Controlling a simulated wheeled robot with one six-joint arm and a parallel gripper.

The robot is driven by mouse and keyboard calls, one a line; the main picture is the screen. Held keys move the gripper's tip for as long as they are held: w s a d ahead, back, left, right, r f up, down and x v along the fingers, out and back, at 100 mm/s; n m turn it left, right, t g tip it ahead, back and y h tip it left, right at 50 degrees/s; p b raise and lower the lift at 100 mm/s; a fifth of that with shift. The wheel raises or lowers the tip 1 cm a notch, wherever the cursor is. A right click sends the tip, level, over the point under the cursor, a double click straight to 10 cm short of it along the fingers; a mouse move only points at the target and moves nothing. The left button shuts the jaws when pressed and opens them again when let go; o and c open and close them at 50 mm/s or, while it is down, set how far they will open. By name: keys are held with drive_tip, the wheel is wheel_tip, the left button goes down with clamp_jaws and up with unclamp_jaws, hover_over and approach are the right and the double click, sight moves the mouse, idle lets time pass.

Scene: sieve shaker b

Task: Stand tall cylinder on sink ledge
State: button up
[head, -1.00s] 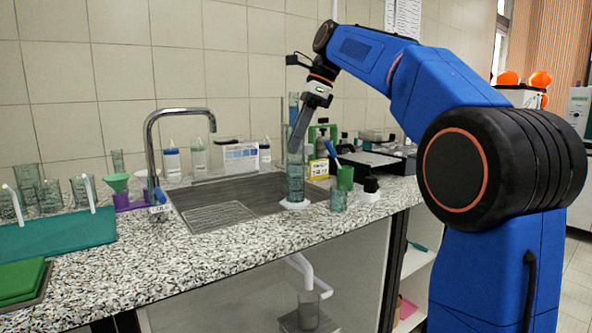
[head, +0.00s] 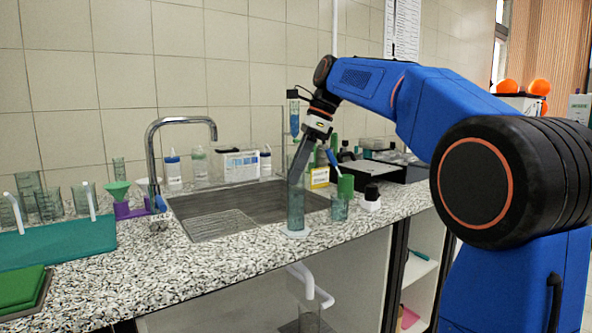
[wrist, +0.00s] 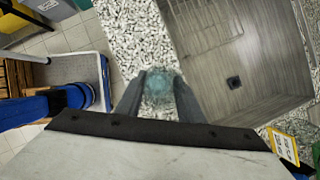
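The tall cylinder (head: 296,212) is clear bluish glass with a pale flat foot. It is upright over the speckled counter strip in front of the sink (head: 190,206), near the counter's front edge. Its foot looks at or very close to the counter top; I cannot tell for sure that it touches. My gripper (head: 298,181) comes down from above with its fingers at the cylinder's upper part. In the wrist view the cylinder (wrist: 157,82) sits between the two fingertips, which look closed against its sides. The fingers partly hide its upper part.
A small glass beaker (head: 339,209) and a green cup (head: 346,186) stand just right of the cylinder. The faucet (head: 152,150) arches at the left. The counter left of the cylinder is clear.

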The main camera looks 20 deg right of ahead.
drive_tip(key=o, duration=0.4)
drive_tip(key=shift+c, duration=0.2)
drive_tip(key=shift+r, duration=0.15)
drive_tip(key=v, duration=1.2)
drive_tip(key=shift+s, duration=0.1)
